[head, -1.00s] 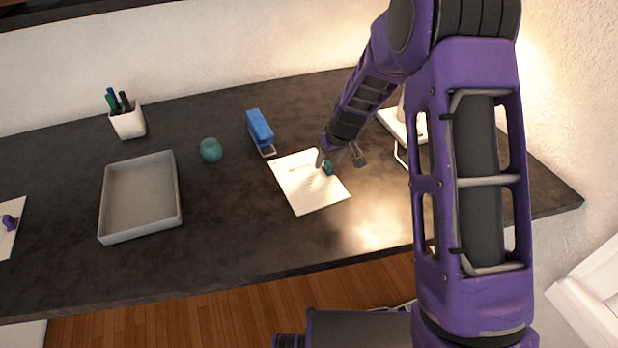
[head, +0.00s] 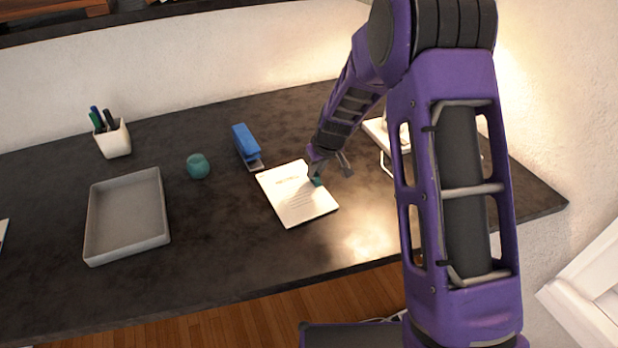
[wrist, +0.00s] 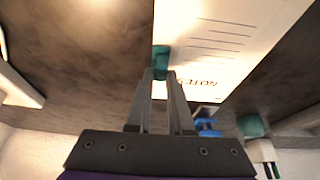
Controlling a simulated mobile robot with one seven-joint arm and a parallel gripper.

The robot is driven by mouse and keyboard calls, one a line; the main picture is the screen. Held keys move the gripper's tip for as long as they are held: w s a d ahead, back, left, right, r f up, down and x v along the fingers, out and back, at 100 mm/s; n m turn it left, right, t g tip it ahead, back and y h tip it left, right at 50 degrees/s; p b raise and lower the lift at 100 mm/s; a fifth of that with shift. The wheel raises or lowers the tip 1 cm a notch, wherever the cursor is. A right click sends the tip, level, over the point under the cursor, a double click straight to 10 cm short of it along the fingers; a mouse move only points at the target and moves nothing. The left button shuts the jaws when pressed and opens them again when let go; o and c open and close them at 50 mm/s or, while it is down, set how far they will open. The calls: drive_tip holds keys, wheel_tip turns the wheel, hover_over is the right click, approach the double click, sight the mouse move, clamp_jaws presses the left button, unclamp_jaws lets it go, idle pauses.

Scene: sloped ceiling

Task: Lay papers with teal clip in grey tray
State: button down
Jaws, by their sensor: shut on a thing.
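The papers (head: 297,199) are white printed sheets at the middle of the dark desk in the head view. They also show in the wrist view (wrist: 220,35), with the heading "NOTES". The teal clip (wrist: 161,62) sits on their edge. My gripper (wrist: 160,75) is shut on the teal clip, its two fingers on either side of it. In the head view my gripper (head: 322,172) is at the papers' right edge, and the clip is mostly hidden. The grey tray (head: 165,215) stands empty on the desk to the left.
A blue stapler (head: 246,143) stands just behind the papers. A teal round object (head: 198,166) and a white pen cup (head: 114,140) stand near the tray. A white stand-like object (head: 376,130) is right of my gripper. Bare desk lies between papers and tray.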

wheel_tip(320, 180, up, 14)
drive_tip(key=p, duration=0.3)
drive_tip(key=shift+f, duration=0.25)
